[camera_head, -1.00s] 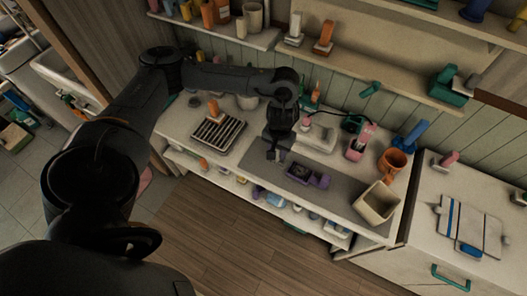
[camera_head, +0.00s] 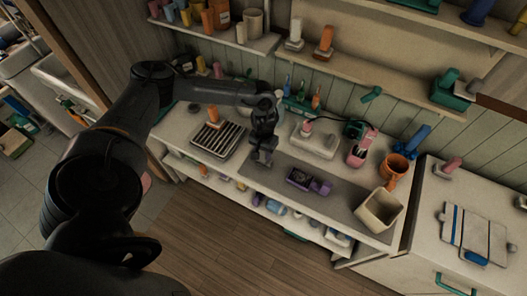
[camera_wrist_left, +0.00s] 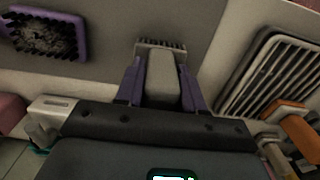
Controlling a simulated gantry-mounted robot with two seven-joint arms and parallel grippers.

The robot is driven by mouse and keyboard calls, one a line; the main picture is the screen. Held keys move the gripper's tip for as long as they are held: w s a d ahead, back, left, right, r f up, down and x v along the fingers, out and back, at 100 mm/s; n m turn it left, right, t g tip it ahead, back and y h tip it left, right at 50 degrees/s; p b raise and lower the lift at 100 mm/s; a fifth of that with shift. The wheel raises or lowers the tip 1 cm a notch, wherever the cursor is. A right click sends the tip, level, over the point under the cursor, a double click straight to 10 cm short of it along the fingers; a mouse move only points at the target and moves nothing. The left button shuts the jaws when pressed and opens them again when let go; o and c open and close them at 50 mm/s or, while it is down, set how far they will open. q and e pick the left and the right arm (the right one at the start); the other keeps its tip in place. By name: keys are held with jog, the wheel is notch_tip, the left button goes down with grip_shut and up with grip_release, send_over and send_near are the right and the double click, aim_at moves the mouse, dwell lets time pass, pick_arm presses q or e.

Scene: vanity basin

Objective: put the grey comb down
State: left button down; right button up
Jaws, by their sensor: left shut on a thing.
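My left gripper (camera_head: 262,158) is over the left end of the grey mat (camera_head: 345,207) on the vanity counter. In the left wrist view the left gripper (camera_wrist_left: 161,85) is shut on the grey comb (camera_wrist_left: 161,76), with a purple finger on each side of its handle. In the head view the comb is too small to make out clearly. My right gripper is not in view.
A purple brush (camera_head: 308,181) lies on the mat to the right; its dark bristles show in the wrist view (camera_wrist_left: 45,38). A slatted rack (camera_head: 218,137) is to the left. A cream bin (camera_head: 380,212) and orange mug (camera_head: 395,165) stand at the right. Mat between brush and bin is clear.

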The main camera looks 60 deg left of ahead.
pick_arm(q)
jog(key=shift+f, duration=0.2)
jog(key=c, duration=0.7)
grip_release()
